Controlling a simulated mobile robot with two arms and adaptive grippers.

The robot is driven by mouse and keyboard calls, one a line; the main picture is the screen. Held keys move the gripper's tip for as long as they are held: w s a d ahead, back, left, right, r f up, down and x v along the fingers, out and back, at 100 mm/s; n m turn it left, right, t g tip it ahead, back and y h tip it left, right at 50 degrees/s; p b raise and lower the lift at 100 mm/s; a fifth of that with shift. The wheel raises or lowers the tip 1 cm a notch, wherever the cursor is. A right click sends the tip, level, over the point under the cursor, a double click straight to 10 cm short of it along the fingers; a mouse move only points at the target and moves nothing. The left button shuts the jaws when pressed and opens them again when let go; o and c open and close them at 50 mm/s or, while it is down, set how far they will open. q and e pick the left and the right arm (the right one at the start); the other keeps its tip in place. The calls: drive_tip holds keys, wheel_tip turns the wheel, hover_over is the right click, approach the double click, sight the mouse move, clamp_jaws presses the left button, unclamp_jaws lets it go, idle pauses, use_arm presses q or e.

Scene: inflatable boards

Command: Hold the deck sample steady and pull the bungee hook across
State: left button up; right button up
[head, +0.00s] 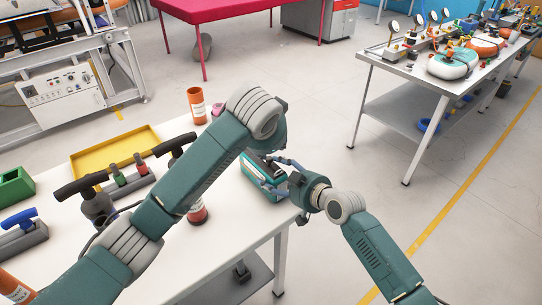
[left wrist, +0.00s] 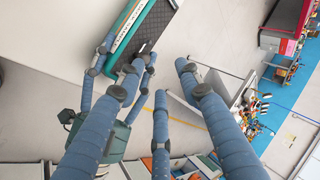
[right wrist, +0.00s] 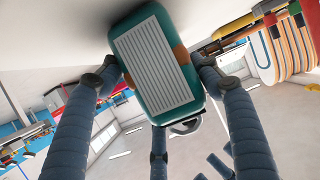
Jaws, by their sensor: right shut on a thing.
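In the right wrist view the deck sample (right wrist: 157,62) shows a pale ribbed face and orange patches at both sides. My right gripper (head: 270,173) is shut on it, with fingers at both sides in the right wrist view. My left gripper (left wrist: 162,74) is open and spread, with one fingertip close to the deck sample (left wrist: 143,25); I cannot tell whether it touches. A small grey loop (right wrist: 186,127) shows under the sample; I cannot make out the bungee hook for certain.
The white table (head: 225,250) also holds a yellow tray (head: 82,165), a black-handled pump (head: 97,205), an orange cylinder (head: 197,106) and a green box (head: 14,187). A metal table (head: 400,62) with several items stands far right. Floor between is clear.

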sight(269, 158)
use_arm(q)
wheel_tip(269, 158, up, 5)
drive_tip(key=s+d+m+g+y, duration=0.2)
drive_tip(key=m+g+y, duration=0.1)
drive_tip(key=m, duration=1.5)
drive_tip(key=x, duration=1.1)
drive_tip(key=shift+s, duration=0.2)
clamp_jaws()
